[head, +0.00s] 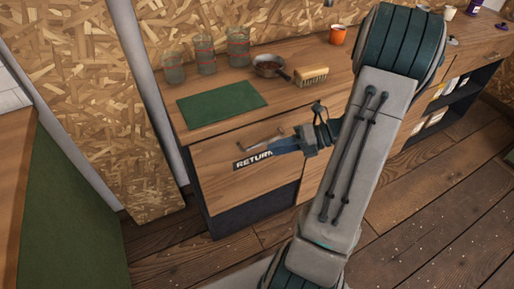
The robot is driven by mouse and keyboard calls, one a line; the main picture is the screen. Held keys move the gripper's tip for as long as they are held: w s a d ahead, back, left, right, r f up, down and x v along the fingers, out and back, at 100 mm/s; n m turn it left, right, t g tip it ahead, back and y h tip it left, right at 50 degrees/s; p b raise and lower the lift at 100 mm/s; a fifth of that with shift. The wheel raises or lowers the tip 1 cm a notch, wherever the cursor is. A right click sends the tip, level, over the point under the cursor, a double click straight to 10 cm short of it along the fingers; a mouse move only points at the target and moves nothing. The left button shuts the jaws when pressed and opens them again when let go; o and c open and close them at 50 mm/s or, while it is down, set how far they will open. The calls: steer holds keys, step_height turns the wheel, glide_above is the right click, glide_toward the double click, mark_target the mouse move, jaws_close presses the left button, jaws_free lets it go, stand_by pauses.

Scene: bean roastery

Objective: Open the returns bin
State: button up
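The returns bin (245,188) is a wooden drawer front under the counter, in the left half of the head view. It looks shut, its front in line with the cabinet. A dark label (252,161) on it reads "RETURN", its right end hidden behind my gripper. A metal bar handle (258,141) is above the label. My gripper (276,147) is in front of the bin's upper right part, its fingers pointing left close to the handle's right end. I cannot tell whether they touch the handle, or whether they are open or shut.
On the wooden counter (300,97) are a green mat (222,104), several glass jars (205,58), a small dark pan (270,66), a brush (311,76) and an orange cup (337,35). A green-sided bench (70,215) is at left. The floor before the bin shows clear.

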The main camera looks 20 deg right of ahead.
mark_target(259, 144)
steer(key=d+f+m+t+b, duration=0.2)
steer(key=d+f+m+t, duration=0.4)
steer(key=d+m, duration=0.25)
steer(key=shift+m, duration=0.55)
steer(key=b+x, duration=0.1)
steer(key=x, duration=1.3)
steer(key=shift+w+a+r, duration=0.1)
steer(key=shift+w, duration=0.05)
jaws_close()
